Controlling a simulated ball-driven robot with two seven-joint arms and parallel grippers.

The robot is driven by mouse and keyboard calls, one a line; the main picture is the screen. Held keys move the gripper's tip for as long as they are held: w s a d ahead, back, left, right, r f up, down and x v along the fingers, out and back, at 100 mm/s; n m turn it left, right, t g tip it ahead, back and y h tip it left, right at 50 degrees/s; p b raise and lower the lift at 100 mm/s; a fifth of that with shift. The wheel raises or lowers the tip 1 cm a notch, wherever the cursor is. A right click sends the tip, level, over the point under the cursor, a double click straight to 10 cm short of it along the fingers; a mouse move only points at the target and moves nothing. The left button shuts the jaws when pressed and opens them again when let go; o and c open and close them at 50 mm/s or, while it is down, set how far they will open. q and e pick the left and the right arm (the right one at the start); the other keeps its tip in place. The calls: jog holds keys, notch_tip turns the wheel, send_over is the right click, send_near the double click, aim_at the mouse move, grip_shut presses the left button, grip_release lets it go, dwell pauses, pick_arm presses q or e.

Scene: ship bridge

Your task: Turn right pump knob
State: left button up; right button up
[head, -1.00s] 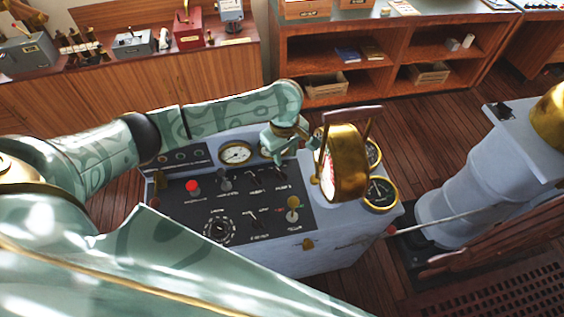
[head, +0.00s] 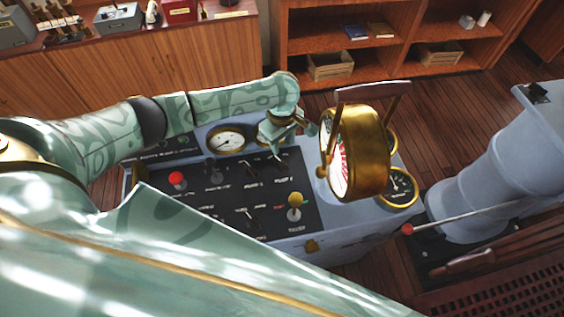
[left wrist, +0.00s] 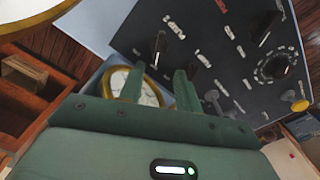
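The grey console has a black control panel (head: 225,205) with two small dark pump knobs in its back row. The right pump knob (head: 277,157) is just below my left gripper (head: 293,133) in the head view, partly crowded by it. The left pump knob (head: 250,165) is beside it. In the left wrist view my left gripper (left wrist: 148,82) has its two fingers apart with nothing between them but a gauge behind. A dark knob (left wrist: 158,48) stands past the fingertips there; I cannot tell which pump knob it is. My right gripper is not in view.
A large brass gauge (head: 362,152) with a handle stands just right of the gripper. A yellow-topped lever (head: 295,203) and a red button (head: 176,179) rise from the panel. A grey pedestal (head: 490,175) stands at the right.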

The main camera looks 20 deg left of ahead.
aim_at(282, 163)
pick_arm(q)
notch_tip(282, 163, down, 10)
jog(key=b, duration=0.3)
jog(key=shift+f, duration=0.1)
jog(key=shift+w, duration=0.1)
grip_shut()
